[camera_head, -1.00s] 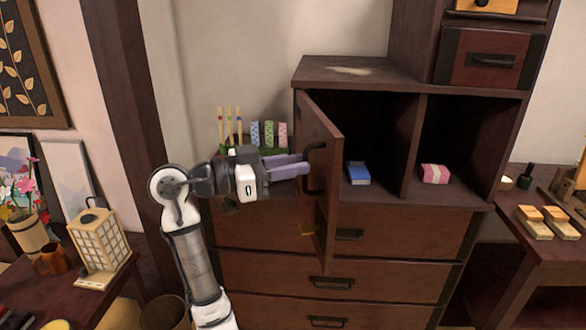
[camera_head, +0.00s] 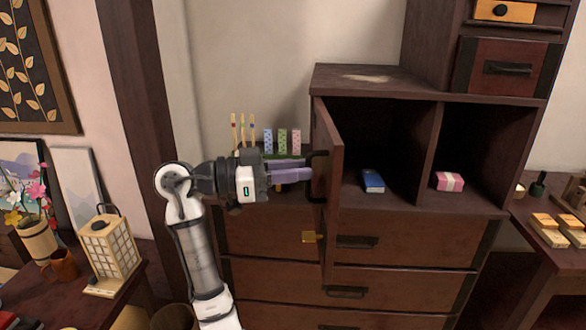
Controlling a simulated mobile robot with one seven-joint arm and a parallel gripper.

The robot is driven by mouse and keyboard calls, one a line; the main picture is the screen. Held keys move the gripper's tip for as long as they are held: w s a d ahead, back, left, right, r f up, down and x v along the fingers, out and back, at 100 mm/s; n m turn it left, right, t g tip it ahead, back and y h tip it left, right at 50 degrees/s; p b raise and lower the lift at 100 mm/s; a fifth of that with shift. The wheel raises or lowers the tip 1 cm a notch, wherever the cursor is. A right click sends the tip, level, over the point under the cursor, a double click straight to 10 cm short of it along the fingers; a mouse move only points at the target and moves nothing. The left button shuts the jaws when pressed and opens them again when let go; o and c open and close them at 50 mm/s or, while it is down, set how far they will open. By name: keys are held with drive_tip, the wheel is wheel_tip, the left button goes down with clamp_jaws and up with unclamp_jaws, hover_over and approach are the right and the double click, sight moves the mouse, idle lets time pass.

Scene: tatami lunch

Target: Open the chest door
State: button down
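The dark wooden chest (camera_head: 395,82) stands at the right of centre. Its hinged door (camera_head: 333,190) is swung well out from the left compartment and shows nearly edge-on.
A blue box (camera_head: 373,181) and a pink box (camera_head: 449,181) sit in the chest's open compartments. Patterned blocks (camera_head: 282,142) and thin sticks stand behind my gripper. A lantern (camera_head: 109,249) is on the left table; wooden blocks (camera_head: 549,230) lie on the right one.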

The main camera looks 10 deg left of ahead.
drive_tip(key=c, duration=1.5)
unclamp_jaws()
drive_tip(key=shift+w+a+f+n+t, duration=0.15)
drive_tip(key=shift+w+n+t, duration=0.15)
drive_tip(key=shift+w, duration=0.3)
drive_tip(key=shift+c, duration=0.2)
drive_tip(key=shift+o, duration=0.2)
drive_tip(key=shift+w+f, duration=0.15)
drive_tip(key=shift+w, duration=0.05)
drive_tip(key=shift+s, duration=0.1)
drive_tip(key=b+v, duration=0.2)
drive_tip(key=v, duration=1.1)
drive_tip(key=shift+s+a, duration=0.2)
drive_tip(key=shift+a, duration=0.15)
